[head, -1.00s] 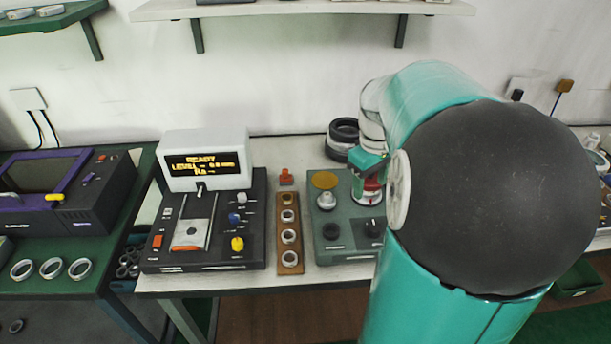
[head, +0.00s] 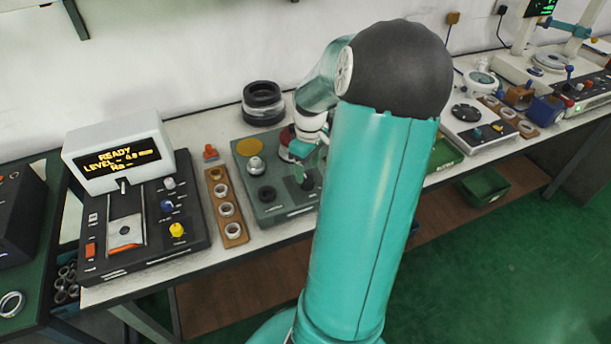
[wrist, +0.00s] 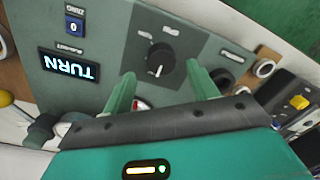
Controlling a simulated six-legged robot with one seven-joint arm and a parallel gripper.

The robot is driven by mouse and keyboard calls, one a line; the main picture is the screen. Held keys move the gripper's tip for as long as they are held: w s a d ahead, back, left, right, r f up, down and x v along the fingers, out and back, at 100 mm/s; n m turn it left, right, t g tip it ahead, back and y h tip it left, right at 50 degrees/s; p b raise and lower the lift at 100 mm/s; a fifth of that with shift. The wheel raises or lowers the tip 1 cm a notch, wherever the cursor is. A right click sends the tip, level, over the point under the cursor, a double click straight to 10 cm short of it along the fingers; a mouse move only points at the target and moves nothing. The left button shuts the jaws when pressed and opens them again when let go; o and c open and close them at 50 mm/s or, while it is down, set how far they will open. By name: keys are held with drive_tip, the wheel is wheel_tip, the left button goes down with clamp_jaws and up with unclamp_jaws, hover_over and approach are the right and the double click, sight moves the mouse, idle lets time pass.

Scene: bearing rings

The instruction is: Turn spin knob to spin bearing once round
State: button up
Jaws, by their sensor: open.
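A grey-green bearing tester (head: 283,208) stands on the bench and shows close up in the wrist view (wrist: 115,50). The black knob (wrist: 160,60), probably the spin knob, has a white mark and a small inverted label. It also shows in the head view (head: 305,181). My gripper (wrist: 164,88) is open, its two green fingers apart on either side below this knob, not visibly touching it. A red and white part (wrist: 141,104) shows between the fingers, partly hidden. The display (wrist: 70,66) reads TURN, upside down. In the head view my arm hides my gripper's fingertips.
Dark stacked rings (head: 263,104) stand behind. A black device (head: 190,225) reads READY.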

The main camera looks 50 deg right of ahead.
sight(306, 178)
drive_tip(key=shift+w+a+f, duration=0.1)
drive_tip(key=shift+f, duration=0.85)
drive_tip(key=shift+w+a+f, duration=0.1)
drive_tip(key=shift+f, duration=0.8)
drive_tip(key=shift+s, duration=0.1)
drive_tip(key=shift+c, duration=0.2)
drive_tip(key=c, duration=1)
drive_tip(key=shift+o, duration=0.2)
